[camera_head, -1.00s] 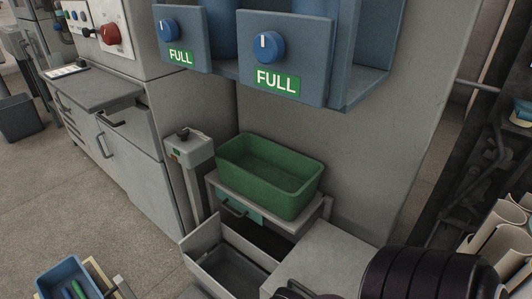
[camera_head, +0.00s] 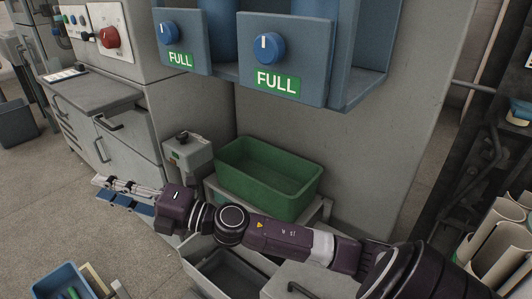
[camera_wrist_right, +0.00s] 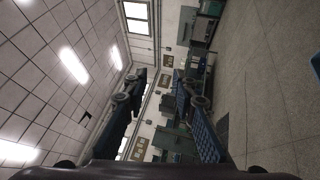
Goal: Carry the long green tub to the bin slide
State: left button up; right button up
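The long green tub (camera_head: 268,178) is an empty, open-topped rectangular box, upright on a small grey stand (camera_head: 321,211) against the grey machine wall. My right gripper (camera_head: 100,189) reaches out to the left of the tub, apart from it and pointing left in the head view. Its two fingers also show spread apart in the right wrist view (camera_wrist_right: 163,115), with nothing between them. My right forearm crosses in front of the tub's lower side and hides part of the stand. My left gripper is not in view. I cannot tell which part is the bin slide.
A grey open tray (camera_head: 235,272) sits low in front of the stand. A grey post with a box (camera_head: 188,150) stands just left of the tub. Blue dispensers with FULL labels (camera_head: 283,55) overhang it. A blue bin (camera_head: 62,281) is at lower left; open floor lies at left.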

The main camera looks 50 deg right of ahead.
notch_tip(320, 180, down, 2)
jog(key=n+g+y, duration=0.2)
jog(key=n+g, duration=0.2)
jog(key=n, duration=0.2)
jog(key=n+g+h, duration=0.5)
jog(key=g+h, duration=0.3)
jog(key=h, duration=0.6)
send_over(249, 193)
jog(key=s, duration=0.2)
jog(key=f, duration=1.2)
jog(key=shift+s+d+f, duration=0.1)
jog(key=shift+d+f, duration=0.1)
jog(key=shift+d, duration=0.05)
jog(key=x, duration=0.5)
jog(key=b+x, duration=0.1)
jog(key=x, duration=0.1)
jog(key=shift+s+a+f, duration=0.25)
jog(key=shift+s+f, duration=0.1)
jog(key=shift+w+f, duration=0.25)
jog(key=shift+f, duration=0.1)
jog(key=shift+r, duration=0.1)
jog(key=shift+c, duration=0.5)
